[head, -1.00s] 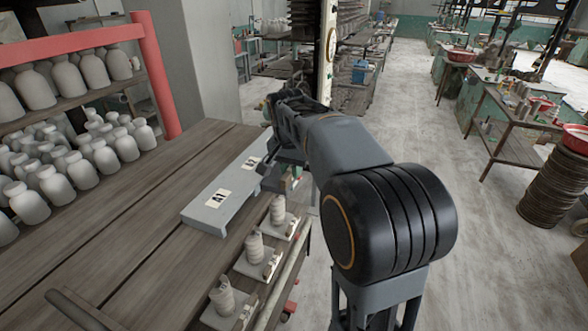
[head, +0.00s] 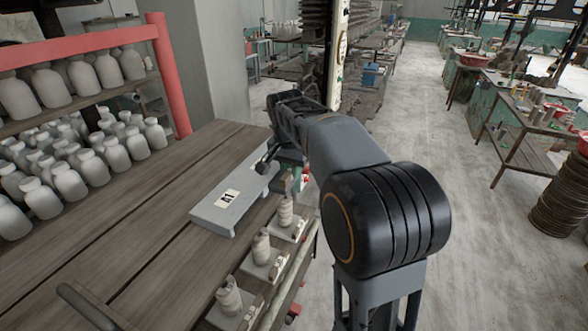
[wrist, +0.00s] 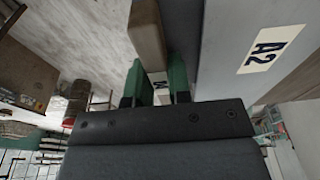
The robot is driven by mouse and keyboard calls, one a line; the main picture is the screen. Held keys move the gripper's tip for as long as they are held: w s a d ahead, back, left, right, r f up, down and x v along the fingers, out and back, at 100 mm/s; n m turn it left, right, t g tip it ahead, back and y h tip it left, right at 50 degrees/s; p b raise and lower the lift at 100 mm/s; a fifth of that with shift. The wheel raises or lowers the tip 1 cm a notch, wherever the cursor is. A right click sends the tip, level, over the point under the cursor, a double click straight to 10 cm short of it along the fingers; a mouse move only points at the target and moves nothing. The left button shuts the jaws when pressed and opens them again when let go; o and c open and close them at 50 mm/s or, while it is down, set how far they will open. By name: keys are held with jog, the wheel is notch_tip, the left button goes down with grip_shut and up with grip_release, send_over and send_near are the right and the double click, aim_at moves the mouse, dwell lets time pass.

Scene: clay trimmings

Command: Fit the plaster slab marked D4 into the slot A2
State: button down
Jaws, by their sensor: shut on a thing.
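My gripper (wrist: 157,88) has its green fingertips closed on a tan-grey slab (wrist: 147,35), which extends past them in the wrist view. A white label shows between the fingers, but its mark is mostly hidden. The long grey slotted block stands on the bench in the head view (head: 212,212), with label A1 (head: 228,198) at its near end. In the wrist view, label A2 (wrist: 268,48) is on the block's grey face, right of my fingers. The slab appears beside the block, not in it. In the head view, my arm hides the fingertips and slab.
The wooden bench (head: 150,220) is clear left of the block. Several small stands with pale clay pieces (head: 262,248) line its right edge. A red-framed shelf of bottles (head: 165,75) stands at the left. Open floor (head: 420,130) lies to the right.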

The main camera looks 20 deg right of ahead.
jog(key=shift+w+a, duration=0.55)
jog(key=shift+w, duration=0.05)
jog(key=c, duration=1)
grip_release()
jog(key=shift+s+d+r, duration=0.1)
jog(key=shift+o, duration=0.2)
jog(key=shift+r, duration=0.1)
jog(key=shift+r, duration=0.4)
notch_tip(320, 180, up, 12)
jog(key=s+a, duration=0.1)
jog(key=shift+s+a+r, duration=0.2)
jog(key=shift+s+r, duration=0.05)
jog(key=shift+s, duration=0.1)
jog(key=s+a+f+n+t+b, duration=0.1)
jog(key=s+f+n, duration=0.3)
jog(key=s+f, duration=0.5)
jog(key=s+a+f+n+t+y+b, duration=0.1)
jog(key=s+a+f+n+t+b, duration=0.1)
jog(key=s+f+n, duration=0.3)
jog(key=s+a+f+b, duration=0.1)
jog(key=s+f, duration=0.3)
jog(key=f, duration=0.5)
jog(key=shift+s+f+t, duration=0.15)
jog(key=shift+f+t, duration=0.05)
jog(key=shift+t, duration=0.1)
